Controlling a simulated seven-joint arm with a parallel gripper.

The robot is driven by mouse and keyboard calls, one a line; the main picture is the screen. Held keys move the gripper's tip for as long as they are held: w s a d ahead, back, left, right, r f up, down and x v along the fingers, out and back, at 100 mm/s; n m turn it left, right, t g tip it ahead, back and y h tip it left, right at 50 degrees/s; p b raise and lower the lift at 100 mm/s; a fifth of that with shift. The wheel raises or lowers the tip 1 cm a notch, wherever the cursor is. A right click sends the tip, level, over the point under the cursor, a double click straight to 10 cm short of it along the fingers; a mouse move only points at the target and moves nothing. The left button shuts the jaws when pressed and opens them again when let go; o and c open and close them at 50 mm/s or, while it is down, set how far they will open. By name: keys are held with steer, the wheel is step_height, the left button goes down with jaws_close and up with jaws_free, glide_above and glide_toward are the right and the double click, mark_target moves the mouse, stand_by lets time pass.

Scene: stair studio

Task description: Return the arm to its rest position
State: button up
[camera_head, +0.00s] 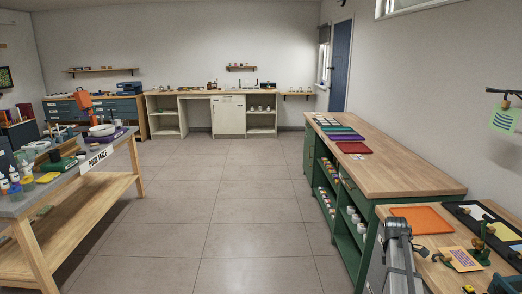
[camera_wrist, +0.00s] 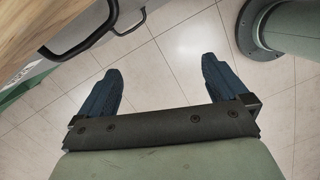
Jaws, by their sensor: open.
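My gripper (camera_wrist: 160,88) shows in the wrist view with its two dark blue fingers spread wide apart. It is open, and nothing is between the fingers but pale floor tiles (camera_wrist: 180,50) below. In the head view, a grey part of my arm (camera_head: 400,255) stands at the lower right, in front of the near bench; my gripper cannot be made out there.
A wooden bench edge (camera_wrist: 35,25) and a dark handle (camera_wrist: 90,25) lie close at the wrist view's upper left. A pour table (camera_head: 110,180) stands left. The floor (camera_head: 220,210) between is clear.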

steer(key=s+a+f+m+g+y, duration=0.1)
steer(key=s+a+f+m, duration=0.1)
steer(key=s+a+f, duration=0.5)
steer(key=s+a+f+m+g, duration=0.15)
steer(key=a+f, duration=0.35)
steer(key=f, duration=0.5)
steer(key=s+a+f+m+y, duration=0.1)
steer(key=s+a+f+m, duration=0.2)
steer(key=s+a+f, duration=0.4)
steer(key=s+a+f+m+g, duration=0.1)
steer(key=s+a+f, duration=0.3)
steer(key=s, duration=0.4)
steer(key=s+a+f+m+g, duration=0.1)
steer(key=s+a+f+m, duration=0.3)
steer(key=s, duration=0.5)
steer(key=s+a+f+m+g, duration=0.1)
steer(key=s+a+f, duration=0.3)
steer(key=s, duration=0.5)
step_height(320, 180, down, 2)
steer(key=shift+s+a+f+m, duration=0.15)
steer(key=shift+s+a+m, duration=0.1)
steer(key=shift+m, duration=0.6)
